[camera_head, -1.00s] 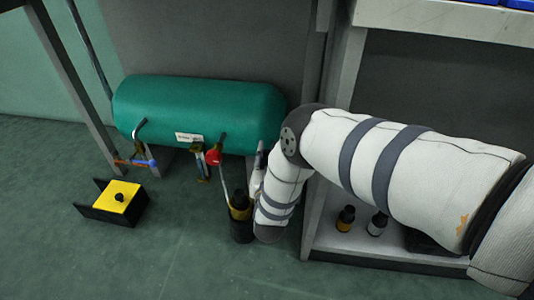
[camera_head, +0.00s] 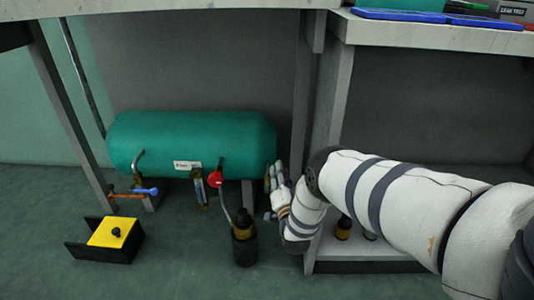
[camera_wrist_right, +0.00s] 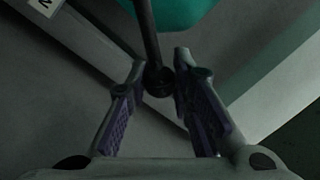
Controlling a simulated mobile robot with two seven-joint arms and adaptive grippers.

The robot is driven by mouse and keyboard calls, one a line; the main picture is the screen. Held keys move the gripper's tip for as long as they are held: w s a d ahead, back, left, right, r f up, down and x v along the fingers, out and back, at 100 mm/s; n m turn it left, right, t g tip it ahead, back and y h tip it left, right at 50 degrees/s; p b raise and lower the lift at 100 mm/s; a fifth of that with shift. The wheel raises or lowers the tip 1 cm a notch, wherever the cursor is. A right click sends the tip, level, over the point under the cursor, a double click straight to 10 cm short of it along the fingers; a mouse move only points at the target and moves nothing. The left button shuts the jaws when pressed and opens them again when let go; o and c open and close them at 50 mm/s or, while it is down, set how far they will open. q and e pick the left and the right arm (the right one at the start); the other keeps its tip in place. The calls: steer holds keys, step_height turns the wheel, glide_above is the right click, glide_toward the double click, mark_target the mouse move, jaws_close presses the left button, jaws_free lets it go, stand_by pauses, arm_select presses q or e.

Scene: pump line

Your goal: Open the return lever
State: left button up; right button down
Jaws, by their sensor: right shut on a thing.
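In the right wrist view a dark rod with a round dark end (camera_wrist_right: 158,80) comes down from the top between my fingertips. I cannot tell from its markings whether it is the return lever. My right gripper (camera_wrist_right: 160,88) is shut on this round end. In the head view my right gripper (camera_head: 273,180) is small, beside the right end of the teal tank (camera_head: 190,140); the rod cannot be made out there. The tank's front carries a red knob (camera_head: 215,179) and, at left, a handle with orange and blue ends (camera_head: 135,191). My left gripper is not in view.
A black pot with a yellow band (camera_head: 244,240) stands on the floor before the tank. A black and yellow box (camera_head: 108,238) lies at left. A grey bench frame (camera_head: 325,150) rises right of my gripper, and a bench top (camera_head: 180,4) overhangs.

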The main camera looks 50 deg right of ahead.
arm_select(q)
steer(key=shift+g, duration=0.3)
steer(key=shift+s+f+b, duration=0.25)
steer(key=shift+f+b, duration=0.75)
steer(key=shift+b, duration=0.35)
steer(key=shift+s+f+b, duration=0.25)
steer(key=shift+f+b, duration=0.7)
steer(key=shift+b, duration=0.35)
arm_select(e)
step_height(320, 180, down, 7)
steer(key=s+d+m+g+h, duration=0.1)
steer(key=s+d+m+h, duration=0.1)
steer(key=m, duration=1.1)
steer(key=shift+s+d+r+m+g+h, duration=0.15)
steer(key=shift+s+m+g+h, duration=0.15)
steer(key=shift+s+g+h, duration=0.15)
steer(key=c, duration=1.4)
jaws_free()
steer(key=shift+w, duration=0.1)
steer(key=v, duration=1.2)
